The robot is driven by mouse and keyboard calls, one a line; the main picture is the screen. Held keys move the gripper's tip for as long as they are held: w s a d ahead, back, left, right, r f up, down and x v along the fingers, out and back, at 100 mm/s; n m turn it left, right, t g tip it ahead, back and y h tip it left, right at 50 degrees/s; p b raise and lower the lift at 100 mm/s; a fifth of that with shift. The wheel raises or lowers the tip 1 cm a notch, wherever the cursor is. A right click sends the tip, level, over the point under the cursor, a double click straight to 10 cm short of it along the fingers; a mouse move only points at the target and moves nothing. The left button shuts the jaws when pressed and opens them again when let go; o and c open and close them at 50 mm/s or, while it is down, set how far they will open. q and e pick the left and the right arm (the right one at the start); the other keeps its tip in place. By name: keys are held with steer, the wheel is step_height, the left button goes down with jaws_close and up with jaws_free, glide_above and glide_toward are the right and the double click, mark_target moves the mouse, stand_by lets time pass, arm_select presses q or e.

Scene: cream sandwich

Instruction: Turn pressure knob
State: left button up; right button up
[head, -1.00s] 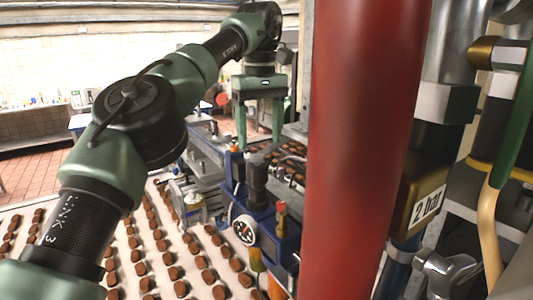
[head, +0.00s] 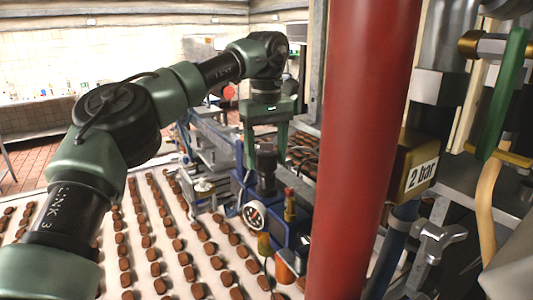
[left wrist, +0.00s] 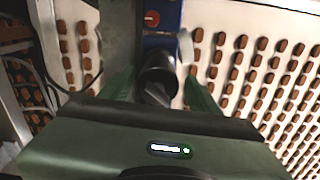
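The pressure knob (head: 266,178) is a black upright cylinder on a blue machine block, above a round pressure gauge (head: 254,215) with a white, black and red face. My left gripper (head: 266,148) is above it with green fingers pointing down, one on each side of the knob's top. In the left wrist view the knob (left wrist: 157,76) is between the two spread fingers (left wrist: 160,88), with a visible gap on the right. Contact with the left finger cannot be told. My right gripper is not in view.
A thick red vertical pipe (head: 360,130) stands close on the right. A "2 bar" sign (head: 424,176) is on a brass-coloured block beyond it. A red-topped fitting (head: 290,205) stands beside the knob. Rows of brown biscuits lie on the pale conveyor (head: 140,275).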

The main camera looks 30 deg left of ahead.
arm_select(q)
steer(key=shift+w, duration=0.1)
steer(key=c, duration=1.1)
steer(key=shift+o, duration=0.2)
steer(key=shift+f+n, duration=0.1)
steer(key=shift+n, duration=2.7)
steer(key=n, duration=0.5)
steer(key=shift+n, duration=0.3)
steer(key=n, duration=0.5)
steer(key=shift+f, duration=0.1)
steer(key=n, duration=0.5)
steer(key=shift+f, duration=0.1)
steer(key=shift+n, duration=0.4)
steer(key=o, duration=1.4)
